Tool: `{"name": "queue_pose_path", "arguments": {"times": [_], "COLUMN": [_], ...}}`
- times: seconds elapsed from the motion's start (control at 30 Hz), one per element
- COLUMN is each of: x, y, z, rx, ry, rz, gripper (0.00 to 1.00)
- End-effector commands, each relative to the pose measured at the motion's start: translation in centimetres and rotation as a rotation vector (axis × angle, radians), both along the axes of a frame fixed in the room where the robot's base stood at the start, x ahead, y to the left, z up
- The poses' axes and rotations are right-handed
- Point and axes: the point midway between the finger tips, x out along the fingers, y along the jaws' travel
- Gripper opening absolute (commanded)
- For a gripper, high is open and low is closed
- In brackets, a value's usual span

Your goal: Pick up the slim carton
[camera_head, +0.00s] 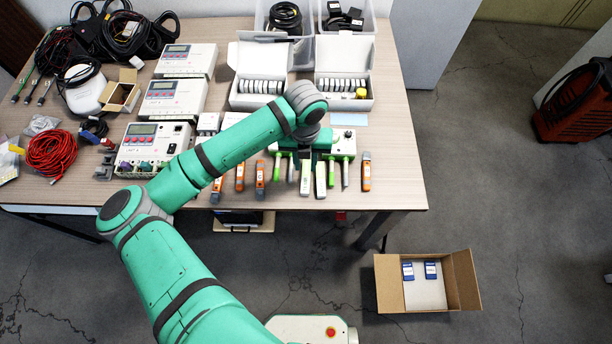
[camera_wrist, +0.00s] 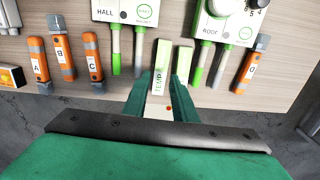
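A slim white carton (camera_wrist: 161,62) with a green TEMP label lies between my fingers in the wrist view, with its near end toward me. It also shows in the head view (camera_head: 305,178) near the table's front edge. A second slim white and green carton (camera_wrist: 185,58) lies close on its right, partly behind my right finger; in the head view it is here (camera_head: 320,181). My gripper (camera_wrist: 160,92) is open, its green fingers on either side of the TEMP carton. I cannot tell whether they touch it. In the head view my wrist hides most of the gripper.
Orange probes (camera_wrist: 94,55) lie to the left, and another orange probe (camera_wrist: 250,68) lies to the right. White instrument boxes (camera_wrist: 127,10) with green-handled probes stand behind. The table's front edge is close. An open cardboard box (camera_head: 388,285) with blue-labelled packs stands on the floor.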

Motion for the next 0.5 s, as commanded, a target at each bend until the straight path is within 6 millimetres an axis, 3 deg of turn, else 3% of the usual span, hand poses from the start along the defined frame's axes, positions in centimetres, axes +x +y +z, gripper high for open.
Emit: {"name": "queue_pose_path", "arguments": {"times": [0.27, 0.5], "x": [0.0, -0.2], "y": [-0.1, 0.0], "z": [-1.6, -4.5], "rx": [-0.001, -0.001], "ry": [0.000, 0.000], "rz": [0.002, 0.007], "gripper": [0.25, 0.25]}}
